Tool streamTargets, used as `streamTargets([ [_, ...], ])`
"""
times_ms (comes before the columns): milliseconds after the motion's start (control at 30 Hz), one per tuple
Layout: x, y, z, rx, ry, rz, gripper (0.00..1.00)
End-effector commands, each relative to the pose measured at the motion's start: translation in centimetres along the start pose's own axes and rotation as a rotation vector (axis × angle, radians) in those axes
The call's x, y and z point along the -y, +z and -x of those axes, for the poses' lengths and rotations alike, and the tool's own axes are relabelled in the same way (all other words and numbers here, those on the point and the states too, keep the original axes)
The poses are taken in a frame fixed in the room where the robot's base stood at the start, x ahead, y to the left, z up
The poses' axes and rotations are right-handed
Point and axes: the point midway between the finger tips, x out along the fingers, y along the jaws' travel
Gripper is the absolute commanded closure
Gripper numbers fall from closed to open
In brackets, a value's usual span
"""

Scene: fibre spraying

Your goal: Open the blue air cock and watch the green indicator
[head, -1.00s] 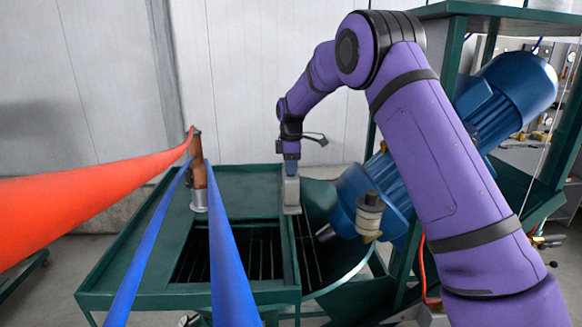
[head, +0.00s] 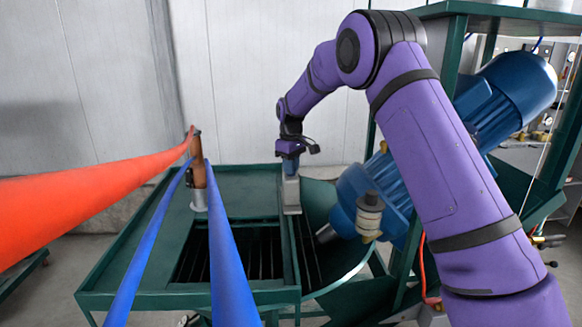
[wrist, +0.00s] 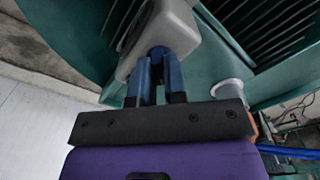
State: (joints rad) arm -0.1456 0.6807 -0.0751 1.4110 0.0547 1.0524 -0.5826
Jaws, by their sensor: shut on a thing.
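A grey metal block (head: 291,194) stands on the green table's edge beside the grating. It also shows at the top of the wrist view (wrist: 165,32). My gripper (wrist: 158,62) points down at the block's end, with its two blue fingers close together. It is shut on a small dark blue piece there, which looks like the blue air cock (wrist: 158,52). The fingers hide most of the cock, so its angle cannot be told. In the head view my gripper (head: 290,168) is right above the block. I cannot make out a green indicator in either view.
The green table (head: 240,183) has a dark grating (head: 262,250). A brown-handled tool (head: 198,172) stands on it, with a red hose (head: 80,205) and blue hoses (head: 228,265) running toward me. A blue motor (head: 505,95) and green frame stand right.

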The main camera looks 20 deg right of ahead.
Motion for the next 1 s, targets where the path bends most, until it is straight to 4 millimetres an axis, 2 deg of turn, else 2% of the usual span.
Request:
streamTargets([
  [600,-0.01,-0.08,0.14,-0.003,0.002,-0.567,1.0],
  [1000,-0.04,-0.09,0.15,-0.004,0.001,-0.798,1.0],
])
